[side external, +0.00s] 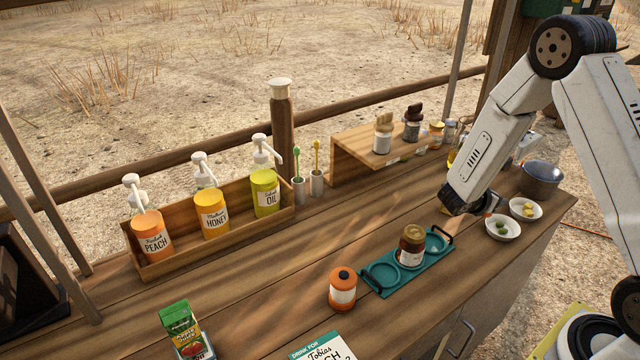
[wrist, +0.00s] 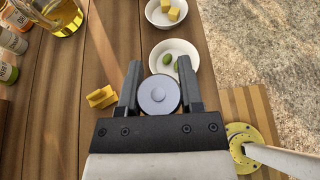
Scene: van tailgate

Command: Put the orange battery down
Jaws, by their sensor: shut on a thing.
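My gripper (wrist: 158,75) is shut on a round thing with a flat grey end face (wrist: 158,95), taken to be the orange battery. Only that end shows in the wrist view; no orange side is visible. In the side external view my gripper (side external: 466,208) is over the right part of the wooden counter (side external: 265,292), left of the small white bowls. The held thing cannot be made out there, nor whether it touches the counter. An orange canister (side external: 342,288) with a black cap and white label stands apart near the front.
A teal tray (side external: 380,276) holds a brown jar (side external: 411,246). A white bowl with green fruit (wrist: 174,58) and one with yellow pieces (wrist: 166,12) are close ahead. Yellow blocks (wrist: 101,97) lie left of my gripper. A pump-bottle rack (side external: 212,250) stands at back left.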

